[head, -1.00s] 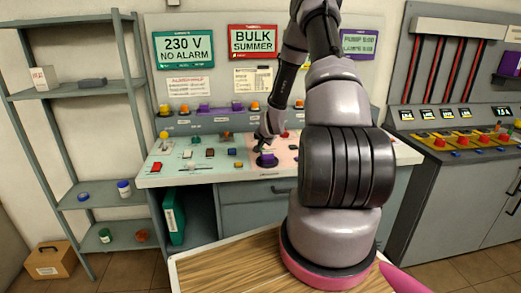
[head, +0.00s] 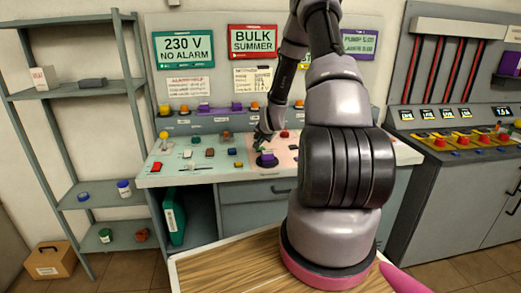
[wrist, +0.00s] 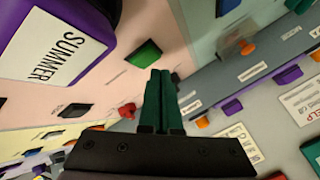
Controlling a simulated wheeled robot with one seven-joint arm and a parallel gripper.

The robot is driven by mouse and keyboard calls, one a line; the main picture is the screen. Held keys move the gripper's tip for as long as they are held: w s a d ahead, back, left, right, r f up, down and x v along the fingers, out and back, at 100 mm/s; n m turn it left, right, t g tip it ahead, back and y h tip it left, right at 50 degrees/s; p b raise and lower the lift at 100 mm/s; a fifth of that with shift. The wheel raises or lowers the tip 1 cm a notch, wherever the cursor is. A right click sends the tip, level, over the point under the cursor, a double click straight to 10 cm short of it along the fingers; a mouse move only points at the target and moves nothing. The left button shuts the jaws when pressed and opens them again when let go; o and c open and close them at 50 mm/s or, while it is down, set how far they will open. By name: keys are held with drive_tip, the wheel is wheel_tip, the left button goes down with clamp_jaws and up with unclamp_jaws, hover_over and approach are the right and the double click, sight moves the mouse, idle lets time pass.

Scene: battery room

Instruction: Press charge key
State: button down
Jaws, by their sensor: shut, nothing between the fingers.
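My gripper (head: 261,138) is over the middle of the sloped control desk (head: 212,180). In the wrist view my gripper (wrist: 161,73) shows two dark green fingers, shut together with nothing between them. A green key (wrist: 146,53) sits on the pink panel just beyond the fingertips, slightly to their left. I cannot tell whether they touch. A red key (wrist: 127,110) is left of the fingers, and a black key (wrist: 74,110) lies farther left. The small labels beside the keys are too blurred to read, so I cannot tell which is the charge key.
A large purple block (wrist: 92,18) labelled SUMMER stands at the upper left of the wrist view. An orange-tipped lever under a clear cover (wrist: 238,45) is at the right. Signs (head: 184,49) hang behind the desk. A shelf (head: 100,193) stands left and another console (head: 455,145) right.

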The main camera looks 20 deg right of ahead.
drive_tip(key=shift+r, duration=2.5)
drive_tip(key=shift+a+r, duration=0.15)
drive_tip(key=shift+r, duration=0.25)
wheel_tip(320, 180, up, 12)
drive_tip(key=n, duration=0.2)
hover_over(260, 149)
drive_tip(key=s+a, duration=0.4)
drive_tip(key=a, duration=0.1)
drive_tip(key=s+a+r+n+y, duration=0.1)
drive_tip(key=s+a+r, duration=0.1)
drive_tip(key=s+r, duration=0.25)
drive_tip(key=s+a+r+n, duration=0.1)
drive_tip(key=s+a+r, duration=0.2)
drive_tip(key=r, duration=0.2)
drive_tip(key=s+a+r+n+y, duration=0.1)
drive_tip(key=s+a+r, duration=0.1)
drive_tip(key=s, duration=0.6)
drive_tip(key=s+a+r+n+g, duration=0.1)
drive_tip(key=s+a+r, duration=0.2)
drive_tip(key=s, duration=0.5)
drive_tip(key=s+a+r+n+y, duration=0.1)
drive_tip(key=s+a+r, duration=0.1)
drive_tip(key=s+r, duration=0.3)
drive_tip(key=s, duration=0.3)
drive_tip(key=shift+s+a+g+y, duration=0.3)
drive_tip(key=shift+s+a+g, duration=0.05)
drive_tip(key=shift+g, duration=0.05)
